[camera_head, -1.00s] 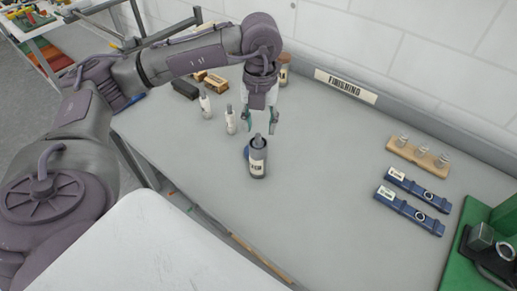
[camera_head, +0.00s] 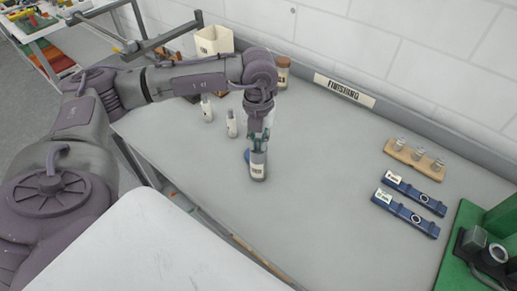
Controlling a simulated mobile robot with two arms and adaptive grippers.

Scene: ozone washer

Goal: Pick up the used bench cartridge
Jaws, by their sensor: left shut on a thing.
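The cartridge (camera_head: 258,170) stands upright near the middle of the grey bench, a dark grey cylinder with a pale label. My left gripper (camera_head: 258,145) reaches down from above and is shut on its upper part, with the fingers around the top. The cartridge's neck is mostly hidden by the fingers. A blue round thing shows partly behind the cartridge's left side. My right gripper is not in view.
Two small white bottles (camera_head: 231,124) (camera_head: 207,109) stand left of the gripper. A cream bin (camera_head: 214,41) and a brown jar (camera_head: 283,72) stand at the back. Blue fixtures (camera_head: 406,213) and a wooden block with metal pieces (camera_head: 414,160) lie to the right. The bench's middle right is clear.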

